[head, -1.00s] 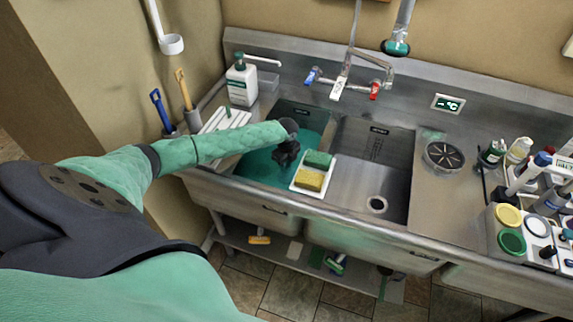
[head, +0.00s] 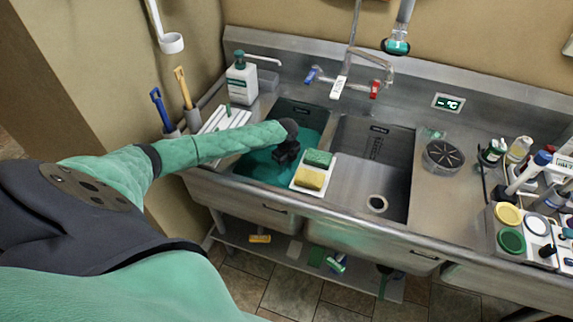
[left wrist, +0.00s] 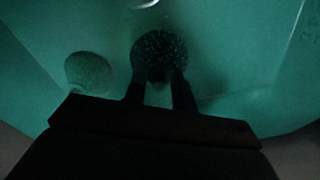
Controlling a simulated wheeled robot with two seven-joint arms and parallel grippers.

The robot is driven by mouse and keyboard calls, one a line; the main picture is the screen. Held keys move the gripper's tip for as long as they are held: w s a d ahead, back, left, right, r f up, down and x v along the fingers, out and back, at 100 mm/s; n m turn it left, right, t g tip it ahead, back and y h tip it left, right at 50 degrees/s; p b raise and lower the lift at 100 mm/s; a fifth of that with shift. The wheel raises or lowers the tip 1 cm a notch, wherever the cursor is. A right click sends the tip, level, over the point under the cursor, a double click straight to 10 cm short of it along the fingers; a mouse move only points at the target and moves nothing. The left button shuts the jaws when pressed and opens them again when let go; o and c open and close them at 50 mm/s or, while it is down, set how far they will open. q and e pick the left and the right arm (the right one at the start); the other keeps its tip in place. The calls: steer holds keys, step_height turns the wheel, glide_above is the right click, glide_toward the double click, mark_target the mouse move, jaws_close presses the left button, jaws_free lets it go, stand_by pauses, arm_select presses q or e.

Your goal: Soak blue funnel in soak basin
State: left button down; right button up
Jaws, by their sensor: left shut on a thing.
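The soak basin (head: 262,168) is the left sink, holding teal liquid. My left gripper (head: 286,155) reaches down into it, near its right wall. In the left wrist view my left gripper (left wrist: 160,92) is shut on a dark, round, speckled thing (left wrist: 160,48) over or in the teal liquid. This may be the blue funnel, but the view is too dark to show a blue colour. In the head view my gripper hides it. A pale round thing (left wrist: 90,72) lies in the basin to its left. My right gripper is not in view.
A white tray with a green sponge (head: 319,158) and a yellow sponge (head: 309,178) sits on the divider beside my gripper. The right sink (head: 372,165) is empty. A white bottle (head: 241,82) and a white slatted rack (head: 222,119) stand left of the basin.

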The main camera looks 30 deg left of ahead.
arm_select(q)
steer(key=shift+f, duration=0.45)
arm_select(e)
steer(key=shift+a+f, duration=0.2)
arm_select(q)
steer(key=c, duration=1.1)
jaws_free()
steer(key=o, duration=1.1)
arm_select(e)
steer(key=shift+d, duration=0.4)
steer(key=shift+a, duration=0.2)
arm_select(q)
steer(key=shift+r+p, duration=0.55)
steer(key=shift+r, duration=0.5)
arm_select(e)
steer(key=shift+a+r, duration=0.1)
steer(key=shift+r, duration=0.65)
arm_select(q)
steer(key=shift+r, duration=0.15)
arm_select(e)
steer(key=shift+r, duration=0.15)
